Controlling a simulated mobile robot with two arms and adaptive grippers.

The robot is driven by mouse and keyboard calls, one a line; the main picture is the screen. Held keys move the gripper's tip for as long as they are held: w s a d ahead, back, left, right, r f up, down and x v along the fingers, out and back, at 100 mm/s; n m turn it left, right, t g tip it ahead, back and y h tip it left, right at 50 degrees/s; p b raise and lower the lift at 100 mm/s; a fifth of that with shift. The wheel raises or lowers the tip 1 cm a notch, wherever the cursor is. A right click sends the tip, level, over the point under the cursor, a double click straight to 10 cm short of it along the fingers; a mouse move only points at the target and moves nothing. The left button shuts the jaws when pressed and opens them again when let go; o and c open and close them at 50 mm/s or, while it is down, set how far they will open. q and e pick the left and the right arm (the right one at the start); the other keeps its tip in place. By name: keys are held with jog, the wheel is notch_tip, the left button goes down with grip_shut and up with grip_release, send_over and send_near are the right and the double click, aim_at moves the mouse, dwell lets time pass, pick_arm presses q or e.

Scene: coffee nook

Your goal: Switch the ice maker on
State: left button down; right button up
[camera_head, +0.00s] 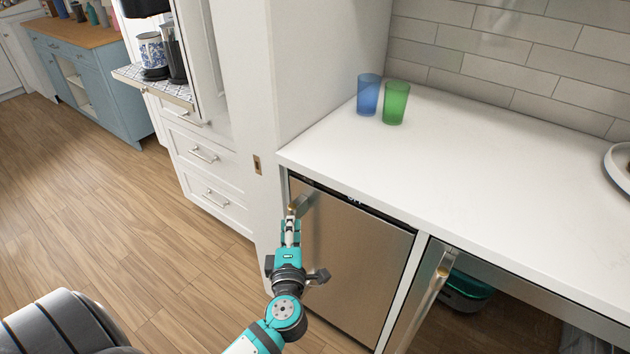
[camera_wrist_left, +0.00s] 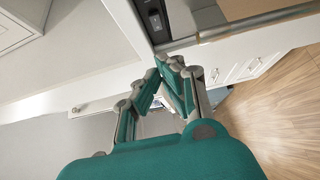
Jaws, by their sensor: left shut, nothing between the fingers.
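The ice maker (camera_head: 355,262) is a stainless steel under-counter unit with a dark control strip (camera_head: 372,208) along its top edge. Small light lettering shows on the strip, which seems to read OFF. My left gripper (camera_head: 292,212) is shut and empty in front of the unit's upper left corner, near its bar handle (camera_head: 305,203). In the left wrist view the closed fingertips (camera_wrist_left: 172,62) are just below a dark panel with a small rocker-like switch (camera_wrist_left: 155,19). I cannot tell whether they touch anything. My right gripper is not in view.
The white counter (camera_head: 470,180) overhangs the ice maker. A blue cup (camera_head: 369,95) and a green cup (camera_head: 396,102) stand on it at the back. A cabinet with a bar handle (camera_head: 436,290) is to the right. White drawers (camera_head: 208,160) are left. Wood floor is clear.

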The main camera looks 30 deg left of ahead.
pick_arm(q)
jog(key=shift+a, duration=0.1)
jog(key=x, duration=0.4)
jog(key=w+d+x, duration=0.1)
jog(key=x, duration=0.3)
jog(key=d+x, duration=0.1)
jog(key=x, duration=0.3)
jog(key=shift+w+d, duration=0.1)
jog(key=shift+w, duration=0.55)
jog(key=shift+w+d+r+n+g+y, duration=0.1)
jog(key=shift+w+d+n+g+y, duration=0.15)
jog(key=shift+n+y, duration=0.25)
